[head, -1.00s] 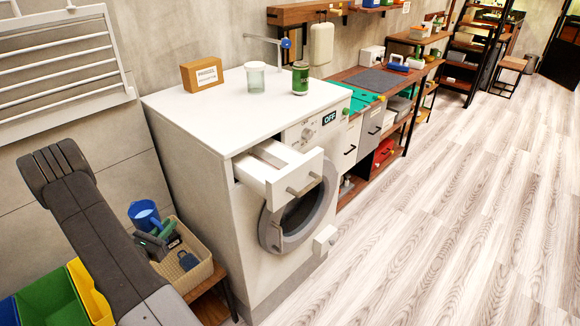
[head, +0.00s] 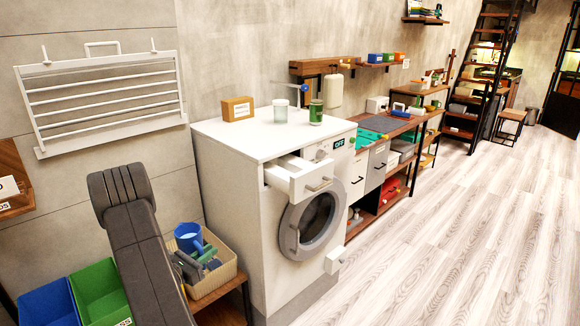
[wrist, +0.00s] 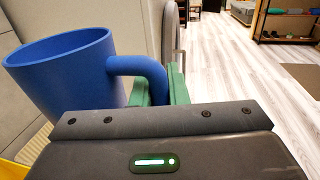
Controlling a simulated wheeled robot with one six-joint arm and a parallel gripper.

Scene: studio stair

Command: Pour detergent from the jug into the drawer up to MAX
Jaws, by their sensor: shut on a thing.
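The blue jug (head: 188,238) is at the lower left in the head view, over or in the beige basket; I cannot tell if it touches it. In the wrist view the jug (wrist: 62,75) is large at the left, roughly upright, its handle toward my gripper (wrist: 160,84). The green fingers are shut on the handle. My gripper is partly hidden in the head view. The white drawer (head: 302,181) is pulled out of the front of the washing machine (head: 232,205), to the right of the jug. Its MAX mark and the jug's contents cannot be seen.
The beige basket (head: 219,277) holds dark tools. Blue (head: 48,303) and green (head: 100,290) bins stand left of it. A cardboard box (head: 238,109), a clear jar (head: 281,112) and a green can (head: 316,112) stand on the machine. The floor (head: 440,240) at right is clear.

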